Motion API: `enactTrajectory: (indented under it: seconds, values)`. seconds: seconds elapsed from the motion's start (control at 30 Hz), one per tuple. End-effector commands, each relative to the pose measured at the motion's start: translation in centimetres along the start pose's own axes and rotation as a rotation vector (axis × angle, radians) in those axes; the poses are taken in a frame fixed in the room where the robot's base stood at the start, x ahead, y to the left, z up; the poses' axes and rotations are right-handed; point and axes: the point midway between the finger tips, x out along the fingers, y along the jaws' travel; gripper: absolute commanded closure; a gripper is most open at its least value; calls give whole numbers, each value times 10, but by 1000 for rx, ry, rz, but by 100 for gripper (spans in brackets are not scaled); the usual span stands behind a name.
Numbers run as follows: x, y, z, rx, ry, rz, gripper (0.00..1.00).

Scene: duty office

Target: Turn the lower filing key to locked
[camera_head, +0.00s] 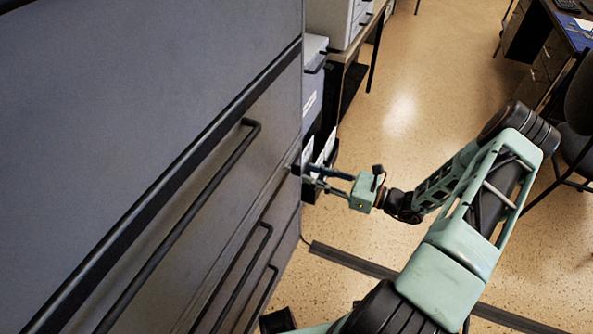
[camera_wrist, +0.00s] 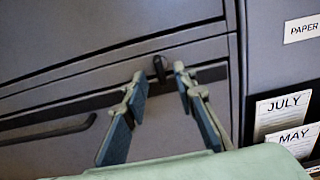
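A small dark key (camera_wrist: 158,68) sticks out of the front of the grey filing cabinet (camera_wrist: 100,30), near the right end of the dark band between two drawers. It looks roughly upright. My gripper (camera_wrist: 160,76) is open, with one fingertip to the left of the key and one to the right. There is a gap on both sides and no clear contact. In the head view my gripper (camera_head: 306,176) reaches the cabinet's right front edge, and the key cannot be made out there. Whether this is the lower key cannot be told.
Drawer handles (camera_head: 190,225) jut from the cabinet (camera_head: 110,80), one (camera_wrist: 45,133) left of my gripper. To the right are cards marked JULY (camera_wrist: 283,112) and MAY (camera_wrist: 295,139) and a PAPER label (camera_wrist: 302,28). A desk (camera_head: 548,65) and dark chair (camera_head: 578,105) stand far right; floor between is open.

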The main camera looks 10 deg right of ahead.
Motion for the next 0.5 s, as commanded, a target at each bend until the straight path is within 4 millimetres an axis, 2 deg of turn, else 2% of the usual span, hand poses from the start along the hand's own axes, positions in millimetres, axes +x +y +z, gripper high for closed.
enactTrajectory:
  seconds: [0.03,0.2,0.33,0.5]
  values:
    - [11,1,-1,1,-2,3,75]
    - [38,1,-1,-1,0,4,75]
    - [50,1,-1,-1,1,2,75]
    - [56,1,0,-1,1,2,75]
